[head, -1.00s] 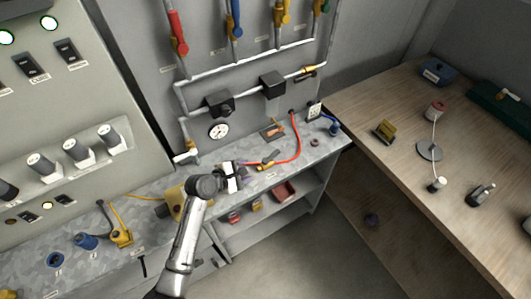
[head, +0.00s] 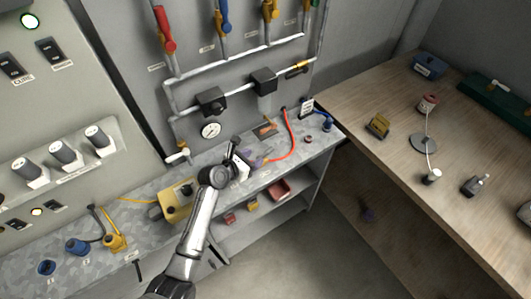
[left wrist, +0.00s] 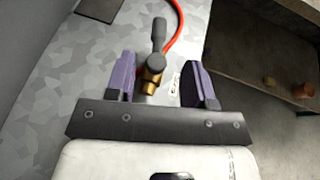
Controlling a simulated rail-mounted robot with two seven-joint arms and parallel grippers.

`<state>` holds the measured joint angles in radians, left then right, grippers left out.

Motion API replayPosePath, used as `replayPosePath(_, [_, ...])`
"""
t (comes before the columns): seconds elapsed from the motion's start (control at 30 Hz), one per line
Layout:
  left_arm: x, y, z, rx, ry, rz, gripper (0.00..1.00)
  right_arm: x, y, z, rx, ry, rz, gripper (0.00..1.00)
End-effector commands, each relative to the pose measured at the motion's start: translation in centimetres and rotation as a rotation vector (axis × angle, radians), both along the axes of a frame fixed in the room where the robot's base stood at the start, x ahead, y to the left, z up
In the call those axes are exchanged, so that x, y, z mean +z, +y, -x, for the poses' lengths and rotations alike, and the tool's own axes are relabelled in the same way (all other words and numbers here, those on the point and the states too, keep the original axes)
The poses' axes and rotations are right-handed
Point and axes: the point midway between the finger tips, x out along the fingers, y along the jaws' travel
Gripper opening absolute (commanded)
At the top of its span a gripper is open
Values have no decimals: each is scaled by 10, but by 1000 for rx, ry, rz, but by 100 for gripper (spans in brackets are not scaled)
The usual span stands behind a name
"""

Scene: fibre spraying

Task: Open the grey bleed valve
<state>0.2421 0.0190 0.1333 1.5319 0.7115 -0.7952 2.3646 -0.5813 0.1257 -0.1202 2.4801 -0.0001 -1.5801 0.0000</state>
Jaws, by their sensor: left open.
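The grey bleed valve (left wrist: 158,45) shows in the left wrist view as a grey lever with a round grey hub on a brass body. A red hose (left wrist: 178,18) curves beside it. My left gripper (left wrist: 158,80) is open, with one purple finger on each side of the valve. Gaps show between the fingers and the valve, so neither seems to touch it. In the head view my left gripper (head: 252,162) is over the grey bench at the end of the red hose (head: 291,140), and it mostly hides the valve. My right gripper is not in view.
A yellow box (head: 176,201) stands on the bench left of my left arm. Behind are a pressure gauge (head: 210,130) and pipes on the wall. A shelf below holds small bins (head: 279,189). A wooden table (head: 400,180) with several items is at right.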

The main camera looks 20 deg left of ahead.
Motion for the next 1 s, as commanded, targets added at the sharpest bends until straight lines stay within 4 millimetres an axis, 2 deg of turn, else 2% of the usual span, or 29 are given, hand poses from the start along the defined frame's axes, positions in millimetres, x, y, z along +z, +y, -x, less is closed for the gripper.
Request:
replayPosePath(0.2, [-16,-13,-33,-1,-1,-2,49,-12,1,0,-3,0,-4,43])
replayPosePath(0.43, [-25,-22,-54,-1,0,-2,49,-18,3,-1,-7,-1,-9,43])
replayPosePath(0.93, [-28,-26,-62,0,0,-3,49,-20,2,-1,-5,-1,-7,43])
replayPosePath(1.0, [-28,-26,-62,0,0,-2,43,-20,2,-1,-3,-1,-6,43])
